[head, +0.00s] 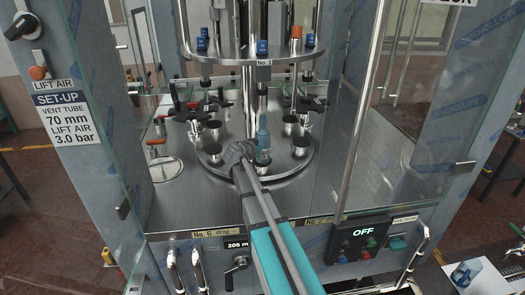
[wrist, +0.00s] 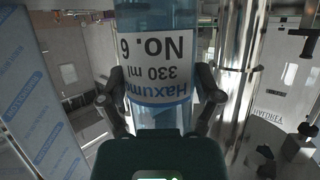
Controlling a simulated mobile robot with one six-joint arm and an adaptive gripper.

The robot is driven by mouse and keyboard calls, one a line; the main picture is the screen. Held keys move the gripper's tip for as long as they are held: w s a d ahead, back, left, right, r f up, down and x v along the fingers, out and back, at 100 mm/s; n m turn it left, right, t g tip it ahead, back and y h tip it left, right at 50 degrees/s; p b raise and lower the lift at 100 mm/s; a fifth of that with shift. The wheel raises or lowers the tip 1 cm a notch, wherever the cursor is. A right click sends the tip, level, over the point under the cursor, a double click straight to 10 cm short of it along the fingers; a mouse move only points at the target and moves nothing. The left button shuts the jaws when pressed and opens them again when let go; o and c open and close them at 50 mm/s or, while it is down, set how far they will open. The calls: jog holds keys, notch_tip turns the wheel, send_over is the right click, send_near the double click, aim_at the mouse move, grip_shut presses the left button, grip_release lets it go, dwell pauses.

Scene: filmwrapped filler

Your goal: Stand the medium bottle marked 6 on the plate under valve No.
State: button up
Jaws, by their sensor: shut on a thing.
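The blue, clear bottle (head: 263,140) is upright inside the filler, at the front of the round carousel (head: 240,172). In the wrist view the same bottle (wrist: 160,52) carries a white label reading "No. 6", "330 ml" and "Haxum…", upside down in that picture. My gripper (head: 257,150) reaches in from the front and is shut around it; both fingers of the gripper (wrist: 163,95) flank the bottle in the wrist view. The bottle's base is over the front plate area; I cannot tell whether it touches. A valve label "No." (head: 264,62) hangs above it, its digit unclear.
Small round plates stand on either side, one at left (head: 213,149) and one at right (head: 301,142). Black clamps (head: 195,112) sit behind on the left. Glass doors (head: 120,180) flank the opening. A steel column (head: 250,100) rises behind the bottle.

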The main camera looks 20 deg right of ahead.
jog(key=shift+w+d, duration=0.2)
jog(key=shift+w, duration=0.45)
jog(key=shift+w+d, duration=0.15)
jog(key=shift+w, duration=0.45)
jog(key=shift+f+b, duration=0.35)
jog(key=shift+s+f, duration=0.15)
jog(key=shift+f, duration=0.05)
dwell(0.5)
jog(key=o, duration=0.9)
